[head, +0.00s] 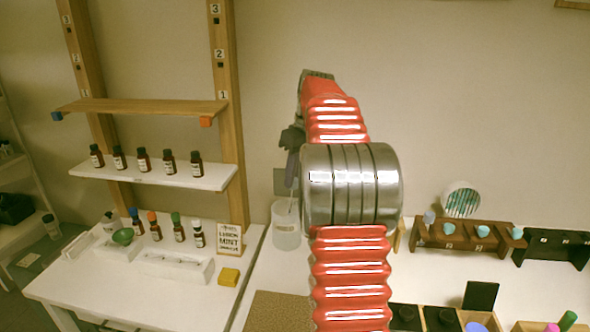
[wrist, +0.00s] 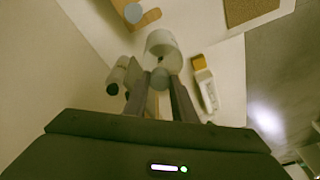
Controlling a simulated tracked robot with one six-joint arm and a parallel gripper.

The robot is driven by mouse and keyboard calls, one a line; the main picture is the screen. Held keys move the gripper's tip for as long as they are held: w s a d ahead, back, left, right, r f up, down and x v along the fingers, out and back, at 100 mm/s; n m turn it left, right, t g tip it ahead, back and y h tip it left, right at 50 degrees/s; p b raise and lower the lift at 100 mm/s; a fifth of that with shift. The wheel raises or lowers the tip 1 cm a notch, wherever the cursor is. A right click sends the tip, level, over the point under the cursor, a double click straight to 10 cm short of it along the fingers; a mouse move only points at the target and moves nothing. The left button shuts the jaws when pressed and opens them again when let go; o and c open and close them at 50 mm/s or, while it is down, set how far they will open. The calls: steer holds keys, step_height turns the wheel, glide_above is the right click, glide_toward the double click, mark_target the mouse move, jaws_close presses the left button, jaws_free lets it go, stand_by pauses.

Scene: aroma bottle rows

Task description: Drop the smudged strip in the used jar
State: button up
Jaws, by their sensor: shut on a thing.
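My gripper (head: 292,138) is raised beside the wall, left of my red arm, and is shut on a thin pale strip (head: 291,170) that hangs down from it. I cannot make out a smudge on the strip at this size. A translucent jar with a small label (head: 286,228) stands on the white table below the strip, partly hidden by my arm; its label is too small to read. In the wrist view, my fingers (wrist: 159,88) point towards the pale jar (wrist: 163,46), whose near end lies just beyond the fingertips.
Brown bottles (head: 143,160) line a white shelf, and several with coloured caps (head: 178,230) stand below. A yellow block (head: 229,277) sits near a mint sign (head: 230,239). A cork mat (head: 277,312) lies in front of the jar. Dark wooden racks (head: 468,236) stand at right.

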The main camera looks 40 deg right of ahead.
steer(key=shift+s+x, duration=0.2)
steer(key=shift+x, duration=0.85)
steer(key=shift+s+x, duration=0.2)
steer(key=shift+x, duration=0.8)
steer(key=shift+d+f, duration=0.1)
steer(key=shift+d, duration=0.1)
steer(key=o, duration=0.9)
steer(key=v, duration=1.3)
steer(key=shift+s+r, duration=0.1)
steer(key=shift+r, duration=0.25)
